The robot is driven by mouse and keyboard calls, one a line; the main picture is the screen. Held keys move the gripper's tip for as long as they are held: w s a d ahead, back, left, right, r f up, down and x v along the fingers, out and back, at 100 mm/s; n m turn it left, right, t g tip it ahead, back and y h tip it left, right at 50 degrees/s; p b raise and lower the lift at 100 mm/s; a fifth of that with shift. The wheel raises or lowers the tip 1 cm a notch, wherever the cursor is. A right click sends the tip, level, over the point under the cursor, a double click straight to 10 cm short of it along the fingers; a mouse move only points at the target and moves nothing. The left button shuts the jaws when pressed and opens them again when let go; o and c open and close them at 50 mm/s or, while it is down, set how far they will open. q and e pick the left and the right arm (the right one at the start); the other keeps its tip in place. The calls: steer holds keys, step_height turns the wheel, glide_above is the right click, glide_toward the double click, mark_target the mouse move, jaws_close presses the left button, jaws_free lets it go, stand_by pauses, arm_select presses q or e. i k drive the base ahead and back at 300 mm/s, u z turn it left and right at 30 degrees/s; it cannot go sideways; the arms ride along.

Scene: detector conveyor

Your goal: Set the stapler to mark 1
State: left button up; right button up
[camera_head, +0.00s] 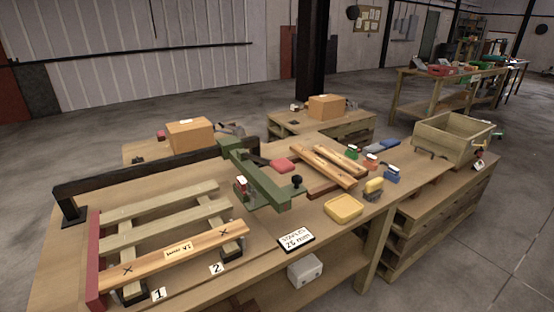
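A green arm-like machine (262,185), which may be the stapler, stands at the right end of a black rail (160,168). It has a black knob at its near end. To its left lies a slatted wooden frame (160,208) against a red stop (93,262). The frame's front board (200,248) carries a paper label and two black crosses. A card reading 1 (158,294) lies below the left cross, and a card reading 2 (216,268) below the right one. Neither of my grippers is in view.
A sign reading staples 25 mm (296,240) and a yellow tray (343,208) lie near the front edge. Loose boards (325,167), small coloured items and a wooden crate (452,138) are to the right. A white box (305,270) sits on the shelf below.

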mark_target(269, 193)
steer(key=z, duration=0.9)
steer(key=i, duration=0.4)
steer(key=u, duration=1.2)
